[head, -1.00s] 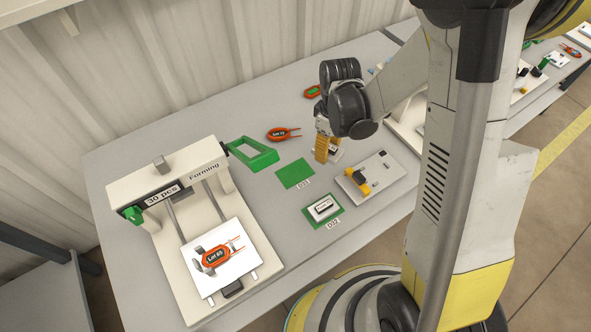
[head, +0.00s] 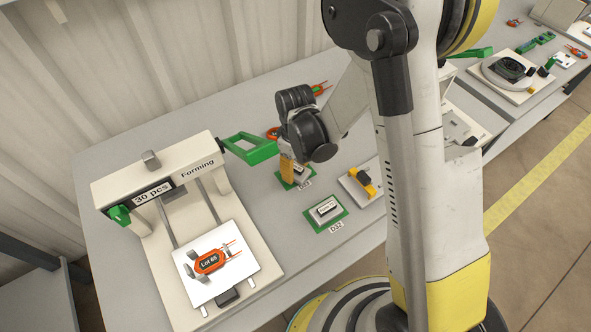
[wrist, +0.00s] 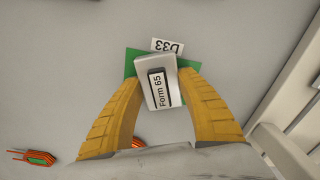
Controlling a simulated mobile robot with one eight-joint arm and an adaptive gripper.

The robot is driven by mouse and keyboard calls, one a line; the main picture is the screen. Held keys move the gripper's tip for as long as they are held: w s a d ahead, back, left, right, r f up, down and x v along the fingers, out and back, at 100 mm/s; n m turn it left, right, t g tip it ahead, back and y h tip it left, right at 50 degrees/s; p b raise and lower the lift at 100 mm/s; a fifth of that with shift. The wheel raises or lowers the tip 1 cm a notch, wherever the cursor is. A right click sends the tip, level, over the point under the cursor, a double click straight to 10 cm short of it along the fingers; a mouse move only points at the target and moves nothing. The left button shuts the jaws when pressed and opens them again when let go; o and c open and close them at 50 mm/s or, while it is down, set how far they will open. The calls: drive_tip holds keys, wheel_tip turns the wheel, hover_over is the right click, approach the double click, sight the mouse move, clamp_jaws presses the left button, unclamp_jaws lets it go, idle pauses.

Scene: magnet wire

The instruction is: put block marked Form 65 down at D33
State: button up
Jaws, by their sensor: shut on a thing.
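The light block marked Form 65 (wrist: 158,84) is between the yellow fingers of my gripper (wrist: 160,92), which is shut on it. The green D33 pad (wrist: 132,66) lies beneath the block in the wrist view, with its white label (wrist: 167,46) at the far edge. The block covers much of the pad and is turned slightly against it. In the head view my gripper (head: 289,172) is over the green pad (head: 286,184), partly hiding the block (head: 301,172). I cannot tell whether the block touches the pad.
A pad labelled D32 (head: 318,227) holds another light block (head: 326,210). The Forming press (head: 196,170) stands left, with an orange Lot 65 piece (head: 210,262) on its white plate. A green frame (head: 250,149) and a plate with a yellow clamp (head: 364,182) are nearby.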

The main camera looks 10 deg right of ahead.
drive_tip(key=shift+f, duration=0.15)
drive_tip(key=o, duration=1.4)
drive_tip(key=shift+c, duration=0.2)
wheel_tip(320, 180, up, 12)
drive_tip(key=p, duration=0.6)
wheel_tip(320, 180, up, 13)
drive_tip(key=m+t, duration=0.3)
drive_tip(key=m, duration=0.1)
hover_over(296, 167)
drive_tip(key=s+d, duration=0.4)
drive_tip(key=d, duration=0.1)
drive_tip(key=s+d+r+m+t, duration=0.4)
drive_tip(key=s+d+r+m, duration=0.1)
drive_tip(key=s, duration=0.3)
drive_tip(key=shift+v, duration=0.95)
